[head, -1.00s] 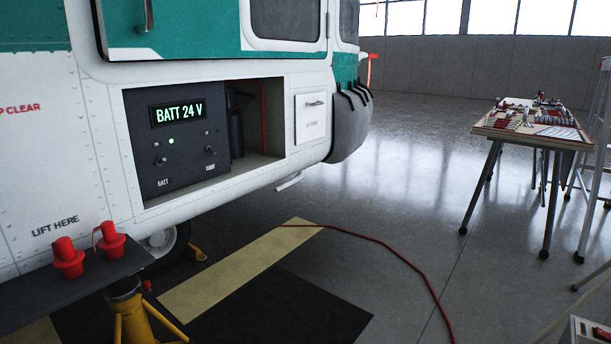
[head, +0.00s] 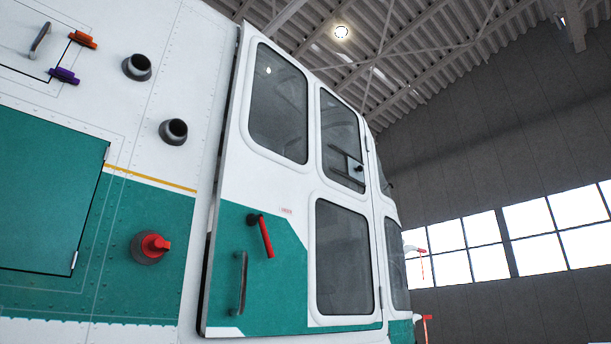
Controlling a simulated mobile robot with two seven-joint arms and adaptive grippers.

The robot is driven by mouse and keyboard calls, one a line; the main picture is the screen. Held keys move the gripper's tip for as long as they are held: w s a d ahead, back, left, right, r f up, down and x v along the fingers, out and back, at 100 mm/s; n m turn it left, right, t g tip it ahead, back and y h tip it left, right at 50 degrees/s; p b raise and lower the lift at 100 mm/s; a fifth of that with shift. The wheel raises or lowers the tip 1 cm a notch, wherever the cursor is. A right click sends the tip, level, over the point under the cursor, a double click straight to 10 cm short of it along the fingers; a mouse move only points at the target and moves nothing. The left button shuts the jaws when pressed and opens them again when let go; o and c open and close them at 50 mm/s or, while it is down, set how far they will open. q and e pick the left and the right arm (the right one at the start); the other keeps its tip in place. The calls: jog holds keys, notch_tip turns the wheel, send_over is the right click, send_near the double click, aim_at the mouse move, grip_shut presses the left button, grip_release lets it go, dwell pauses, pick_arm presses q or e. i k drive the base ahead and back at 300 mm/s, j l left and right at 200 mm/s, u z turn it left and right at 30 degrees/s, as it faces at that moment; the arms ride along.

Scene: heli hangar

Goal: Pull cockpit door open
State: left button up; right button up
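The cockpit door (head: 290,216) fills the middle of the head view. It is white above and green below, with dark windows. Its left edge looks set out from the fuselage, with a dark gap along it; I cannot tell how far it stands open. A dark vertical handle (head: 242,283) is on the lower left of the door. A red lever (head: 265,236) on a dark pivot sits just above and right of the handle, tilted. Neither of my grippers is in view.
The fuselage (head: 145,215) left of the door carries two dark round ports (head: 137,67), a red knob (head: 151,247), and a green panel (head: 48,190). Orange (head: 83,39) and purple (head: 64,75) latches sit at upper left. The hangar wall and windows are at right.

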aim_at(289, 139)
jog(key=i+l+u, duration=0.15)
jog(key=i+u, duration=0.2)
jog(key=i, duration=0.15)
jog(key=i+l+u, duration=0.25)
jog(key=i+u, duration=0.15)
jog(key=i, duration=0.1)
